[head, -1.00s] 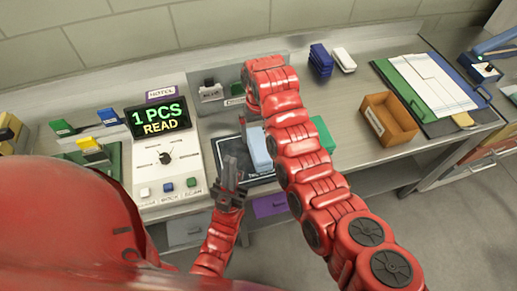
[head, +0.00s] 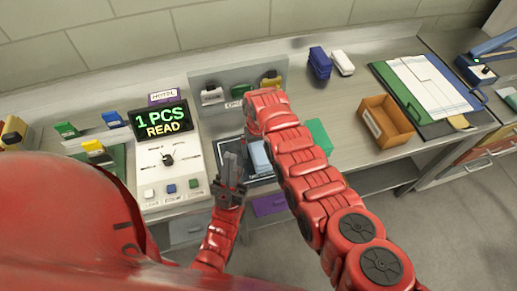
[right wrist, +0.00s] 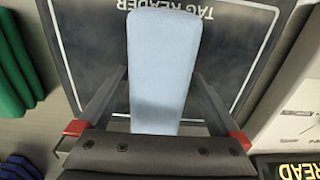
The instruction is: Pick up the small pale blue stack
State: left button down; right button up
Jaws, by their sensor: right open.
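The small pale blue stack (head: 259,158) lies on the dark tag reader mat (head: 262,179) in the head view, partly hidden by my right arm. In the right wrist view the stack (right wrist: 160,60) is a long pale blue block between the fingers of my right gripper (right wrist: 159,78). That gripper is open, with one finger on each side and a gap to the stack on both. My right gripper's fingers are hidden in the head view. My left gripper (head: 232,168) points upward in front of the mat, left of the stack; its finger gap is unclear.
A console (head: 166,165) reading "1 PCS READ" stands left of the mat. A green block (head: 319,136) lies just right of my right arm. An orange-brown tray (head: 386,122) and blue and white blocks (head: 319,63) are further right.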

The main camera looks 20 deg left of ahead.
jog(key=shift+f, duration=0.1)
jog(key=c, duration=1.4)
